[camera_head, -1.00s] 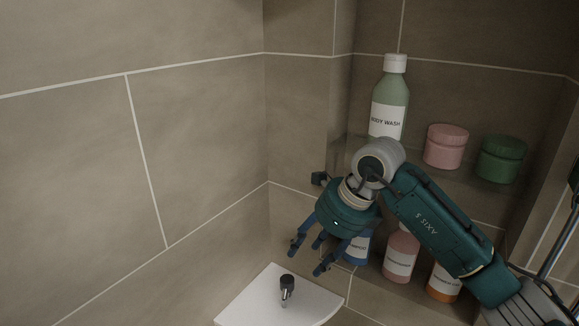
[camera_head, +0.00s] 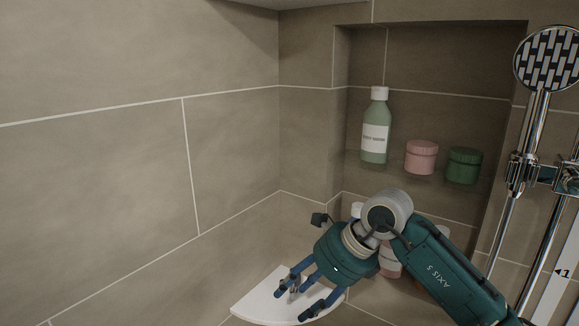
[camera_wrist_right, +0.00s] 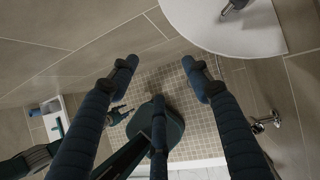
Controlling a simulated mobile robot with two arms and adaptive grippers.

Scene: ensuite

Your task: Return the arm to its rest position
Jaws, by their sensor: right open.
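My right gripper (camera_head: 294,300) hangs in front of the white corner shelf in the head view, fingers pointing down and left. Its blue fingers are spread and hold nothing. In the right wrist view the open fingers (camera_wrist_right: 160,66) frame bare floor tiles, with a third finger between them. My right arm reaches in from the lower right of the head view. Small dark-blue fingers, which look like my left gripper (camera_wrist_right: 119,113), show at the left in the wrist view, too small to tell their state. The head view does not show the left gripper.
The white corner shelf (camera_head: 257,305) is close beside the gripper. A niche holds a green body wash bottle (camera_head: 375,140), a pink jar (camera_head: 421,157) and a green jar (camera_head: 463,165). Bottles below are partly hidden by my arm. A shower head (camera_head: 547,58) and rail stand at right.

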